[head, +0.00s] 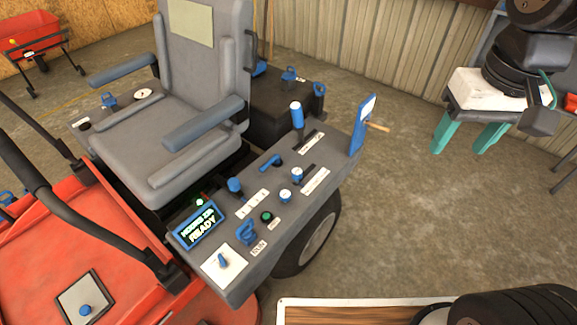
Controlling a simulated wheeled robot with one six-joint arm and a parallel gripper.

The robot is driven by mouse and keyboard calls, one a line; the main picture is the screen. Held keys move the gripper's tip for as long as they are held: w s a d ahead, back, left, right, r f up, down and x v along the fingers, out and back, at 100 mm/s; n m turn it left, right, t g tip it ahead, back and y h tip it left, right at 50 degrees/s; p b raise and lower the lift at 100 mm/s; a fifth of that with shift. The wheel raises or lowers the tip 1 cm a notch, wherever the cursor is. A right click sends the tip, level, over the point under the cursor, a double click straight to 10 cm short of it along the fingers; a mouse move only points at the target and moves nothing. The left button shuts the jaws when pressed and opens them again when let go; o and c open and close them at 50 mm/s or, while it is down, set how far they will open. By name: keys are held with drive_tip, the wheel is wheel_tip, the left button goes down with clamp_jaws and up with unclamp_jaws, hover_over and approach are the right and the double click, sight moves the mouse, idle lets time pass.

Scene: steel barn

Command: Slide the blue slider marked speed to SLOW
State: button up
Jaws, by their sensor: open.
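The grey control console (228,283) beside the seat carries several blue controls. A taller blue lever (297,115) stands at another slot farther back, also with a label. The lettering is too small to read, so I cannot tell which one is marked speed or where SLOW is. My gripper (462,150) hangs at the upper right, its two teal fingers apart and empty. It is to the right of the console, touching none of the controls.
A blue upright panel (363,124) with a wooden peg stands on the console's right end. Nearby are a round knob (285,195), a green button (267,216), a blue handle (245,232) and a display (199,225) reading READY. The concrete floor (420,220) to the right is clear.

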drive_tip(key=w+a+f, duration=0.2)
drive_tip(key=w+a, duration=0.1)
drive_tip(key=w, duration=0.3)
drive_tip(key=w+a+f, duration=0.2)
drive_tip(key=w, duration=0.4)
drive_tip(key=n+g, duration=0.1)
drive_tip(key=n, duration=0.1)
hover_over(297, 171)
wheel_tip(297, 171, down, 28)
wheel_tip(297, 171, down, 7)
drive_tip(key=shift+f, duration=0.1)
